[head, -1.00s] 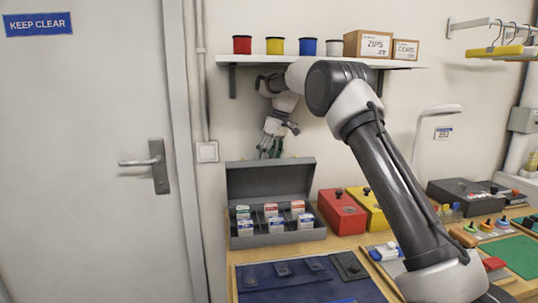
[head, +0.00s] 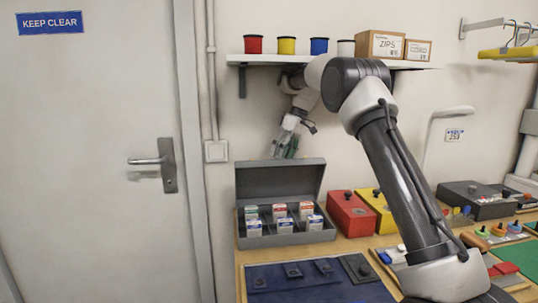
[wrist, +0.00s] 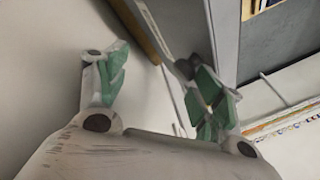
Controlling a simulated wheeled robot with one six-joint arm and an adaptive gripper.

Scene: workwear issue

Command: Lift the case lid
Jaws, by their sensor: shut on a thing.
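The grey case (head: 287,239) stands on the workbench, with several small labelled boxes (head: 281,211) inside. Its lid (head: 280,179) is raised and stands steeply open at the back. My gripper (head: 285,153) is at the lid's top edge, reaching down from above and behind. In the wrist view its green-padded fingers (wrist: 158,88) stand apart, and the grey lid (wrist: 226,35) passes close against the right finger. My gripper is shut on the lid, though the contact itself is partly hidden in both views.
Red (head: 350,214) and yellow (head: 376,209) boxes stand right of the case. A blue mat (head: 300,283) lies in front. A door (head: 90,190) is at left.

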